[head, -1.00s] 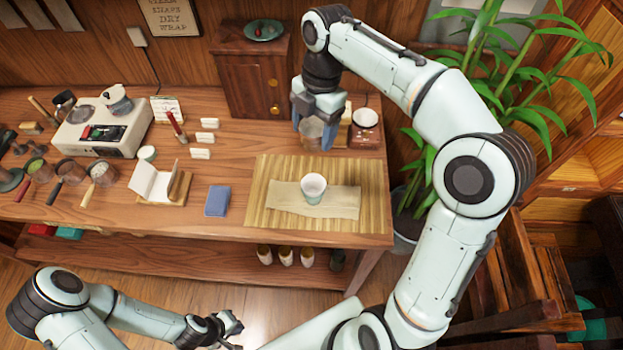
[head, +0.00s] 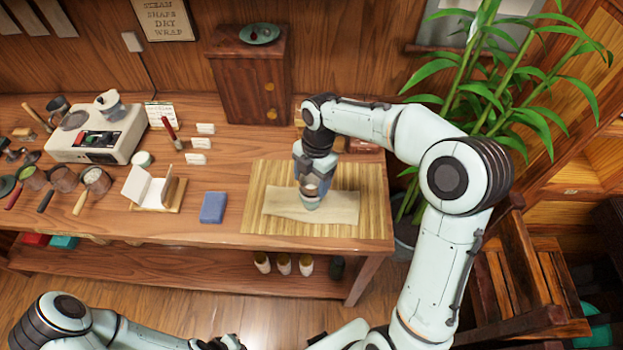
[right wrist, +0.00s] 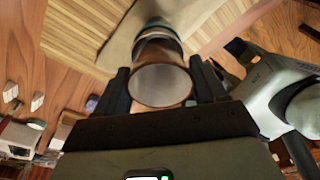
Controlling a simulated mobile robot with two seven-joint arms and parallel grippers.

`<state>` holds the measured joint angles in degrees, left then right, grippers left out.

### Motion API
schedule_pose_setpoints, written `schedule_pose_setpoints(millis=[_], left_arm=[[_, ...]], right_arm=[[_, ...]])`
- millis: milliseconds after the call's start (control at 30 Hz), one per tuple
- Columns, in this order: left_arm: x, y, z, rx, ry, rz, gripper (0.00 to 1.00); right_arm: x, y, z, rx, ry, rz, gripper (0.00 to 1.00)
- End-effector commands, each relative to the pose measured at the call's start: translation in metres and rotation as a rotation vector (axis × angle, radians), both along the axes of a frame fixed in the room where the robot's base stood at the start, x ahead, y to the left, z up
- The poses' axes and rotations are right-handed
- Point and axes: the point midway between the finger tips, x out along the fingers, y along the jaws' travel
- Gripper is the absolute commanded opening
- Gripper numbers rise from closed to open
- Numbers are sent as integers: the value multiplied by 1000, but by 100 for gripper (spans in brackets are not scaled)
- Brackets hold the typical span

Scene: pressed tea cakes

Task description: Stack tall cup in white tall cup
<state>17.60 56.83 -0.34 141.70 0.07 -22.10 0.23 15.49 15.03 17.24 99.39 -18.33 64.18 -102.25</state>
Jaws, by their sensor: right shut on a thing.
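My right gripper (head: 311,186) is shut on the tall cup, a brownish-grey cup (right wrist: 161,86) whose open mouth faces the right wrist camera. The white tall cup (head: 310,204) stands on the cloth, directly under the right gripper and mostly hidden by it. In the right wrist view, a pale, teal-tinged rim of the white tall cup (right wrist: 156,24) shows just past the held cup's far end. The two overlap; I cannot tell how far one is inside the other. My left gripper (head: 226,342) is at the bottom edge, away from the table, partly cut off.
A tan cloth (head: 340,207) lies on the bamboo mat (head: 258,190). A blue block (head: 213,207) lies left of the mat. A wooden cabinet (head: 250,90) stands behind. A plant (head: 480,100) is to the right. Several tools and a white appliance (head: 95,135) fill the table's left side.

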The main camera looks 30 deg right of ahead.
Motion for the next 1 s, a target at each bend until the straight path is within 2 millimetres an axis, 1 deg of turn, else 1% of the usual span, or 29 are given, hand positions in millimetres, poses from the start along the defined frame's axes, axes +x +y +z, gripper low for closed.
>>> schedule_pose_setpoints(millis=[267, 633, 767, 800, 833, 867, 1000], left_arm=[[0, 0, 0, 0, -1, 0, 0], [-5, 0, -6, 0, 6, 0, 0], [-5, 0, -6, 0, 6, 0, 0], [-5, 0, -6, 0, 6, 0, 0], [-5, 0, -6, 0, 6, 0, 0], [-5, 0, -6, 0, 6, 0, 0], [-5, 0, -6, 0, 6, 0, 0]], right_arm=[[0, 0, 0, 0, -1, 0, 38], [0, 0, -12, 0, 0, 0, 38], [0, 0, -12, 0, -1, 0, 38], [0, 0, -12, 0, 0, 0, 84], [0, 0, -12, 0, 0, 0, 93], [0, 0, -12, 0, 0, 0, 96], [0, 0, -12, 0, 0, 0, 96]])
